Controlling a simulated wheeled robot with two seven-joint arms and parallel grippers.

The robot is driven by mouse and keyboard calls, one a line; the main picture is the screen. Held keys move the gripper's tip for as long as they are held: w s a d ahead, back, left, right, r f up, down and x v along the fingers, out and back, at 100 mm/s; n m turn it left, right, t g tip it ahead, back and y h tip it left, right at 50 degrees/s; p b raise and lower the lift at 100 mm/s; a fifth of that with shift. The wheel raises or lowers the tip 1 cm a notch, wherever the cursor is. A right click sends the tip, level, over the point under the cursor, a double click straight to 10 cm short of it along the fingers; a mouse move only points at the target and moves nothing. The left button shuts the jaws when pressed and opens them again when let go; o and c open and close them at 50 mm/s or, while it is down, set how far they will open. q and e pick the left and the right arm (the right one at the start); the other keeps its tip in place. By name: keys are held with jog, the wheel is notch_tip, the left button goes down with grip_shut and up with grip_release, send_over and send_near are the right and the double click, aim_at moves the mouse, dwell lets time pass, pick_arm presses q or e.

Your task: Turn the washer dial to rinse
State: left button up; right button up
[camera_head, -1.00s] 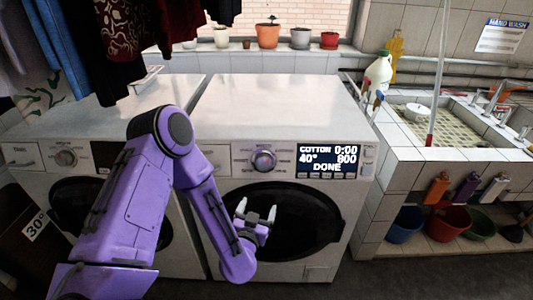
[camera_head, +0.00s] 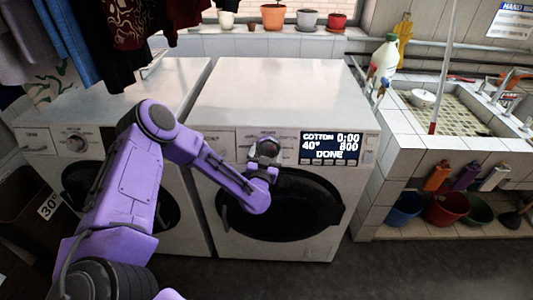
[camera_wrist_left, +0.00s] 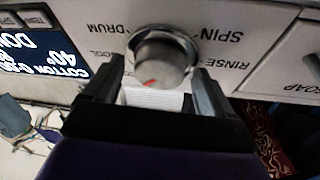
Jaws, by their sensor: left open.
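The right-hand washer (camera_head: 275,100) has a silver round dial, which shows large in the left wrist view (camera_wrist_left: 162,55) with a red mark on its lower-left face. The display (camera_head: 331,148) reads COTTON, 40°, 0:00, 800, DONE. My right gripper is out of view.
A second washer (camera_head: 110,105) stands on the left, behind my left arm. Clothes (camera_head: 110,35) hang above it. A tiled sink (camera_head: 460,110) stands at right, with a white jug (camera_head: 384,58) near it. A soap drawer (camera_wrist_left: 285,60) sits beside the dial.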

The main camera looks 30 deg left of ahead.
pick_arm(q)
jog(key=c, duration=1.1)
jog(key=shift+o, duration=0.2)
